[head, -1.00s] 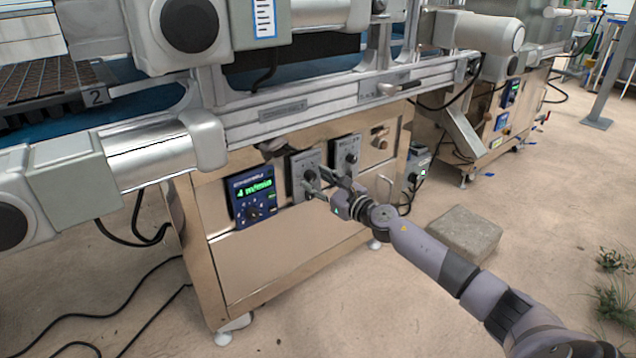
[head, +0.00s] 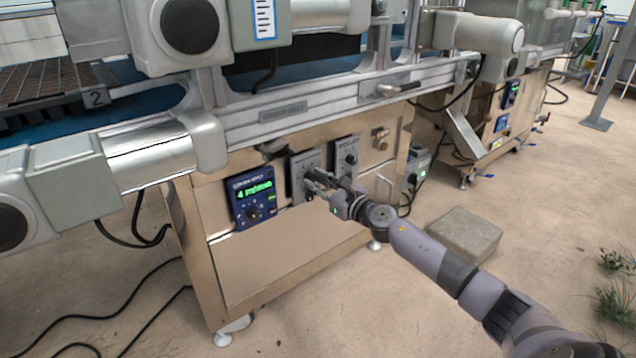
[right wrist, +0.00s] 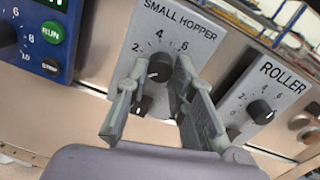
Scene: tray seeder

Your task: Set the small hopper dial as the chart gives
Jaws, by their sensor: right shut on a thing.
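The small hopper dial (right wrist: 160,68) is a dark round knob on a grey plate lettered SMALL HOPPER (right wrist: 180,30), with 2, 4 and 6 legible around it. My right gripper (right wrist: 158,85) has one finger on each side of the knob and is shut on it. The fingers hide the lower part of the scale, and I cannot read the pointer surely. In the head view the grey small hopper plate (head: 300,160) is on the machine's front, with the right fingers over its lower part. My left gripper is not in view.
The roller dial (right wrist: 260,111) sits on its own plate close on the right. A blue control panel (head: 254,197) with a green readout is on the left. A white card with dark marks (head: 264,18) is above, unreadable. A stone block (head: 463,236) lies on the floor.

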